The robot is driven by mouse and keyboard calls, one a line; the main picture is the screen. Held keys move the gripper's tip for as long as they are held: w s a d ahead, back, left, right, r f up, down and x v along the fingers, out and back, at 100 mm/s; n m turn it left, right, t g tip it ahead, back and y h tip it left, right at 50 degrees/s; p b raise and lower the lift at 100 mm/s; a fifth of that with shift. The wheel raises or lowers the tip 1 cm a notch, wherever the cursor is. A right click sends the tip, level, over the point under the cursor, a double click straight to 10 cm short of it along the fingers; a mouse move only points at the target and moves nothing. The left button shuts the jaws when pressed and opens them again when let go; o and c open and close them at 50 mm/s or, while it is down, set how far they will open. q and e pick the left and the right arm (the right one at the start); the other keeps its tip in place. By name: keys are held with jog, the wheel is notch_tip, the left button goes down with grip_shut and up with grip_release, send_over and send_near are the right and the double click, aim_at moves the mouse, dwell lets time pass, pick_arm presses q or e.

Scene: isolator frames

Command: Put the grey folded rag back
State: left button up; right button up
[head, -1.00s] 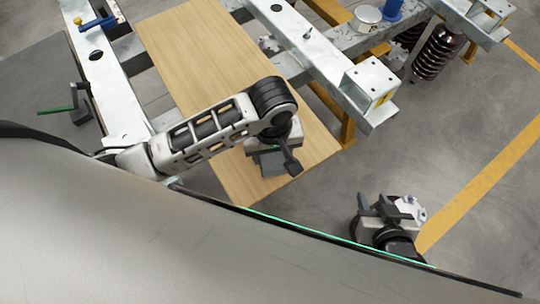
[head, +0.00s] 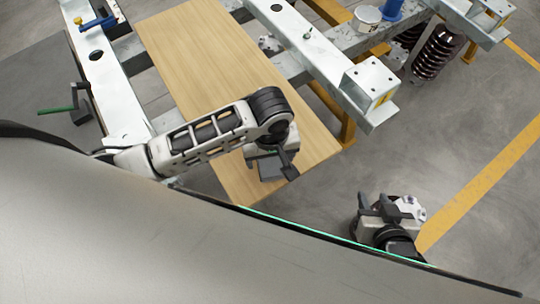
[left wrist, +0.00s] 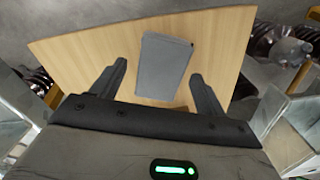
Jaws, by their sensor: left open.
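The grey folded rag (left wrist: 162,67) lies flat on the wooden board (left wrist: 85,55). In the left wrist view it is between and beyond the fingers of my open left gripper (left wrist: 160,76), with clear gaps at both sides. In the head view my left gripper (head: 276,162) is over the near right end of the board (head: 205,60). A grey patch of the rag (head: 270,172) shows beneath it, the rest hidden by the gripper. My right gripper (head: 377,206) is over the floor at the lower right, empty, its fingers apart.
Pale metal frame beams (head: 318,50) run along the board's right side. A white tub (head: 367,17) and a blue item (head: 392,9) stand on the frame. A dark coil spring (head: 434,54) is at the upper right. The board's far part is bare.

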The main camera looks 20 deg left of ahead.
aim_at(270, 161)
pick_arm(q)
notch_tip(270, 161, up, 11)
dwell(0.3)
dwell(0.5)
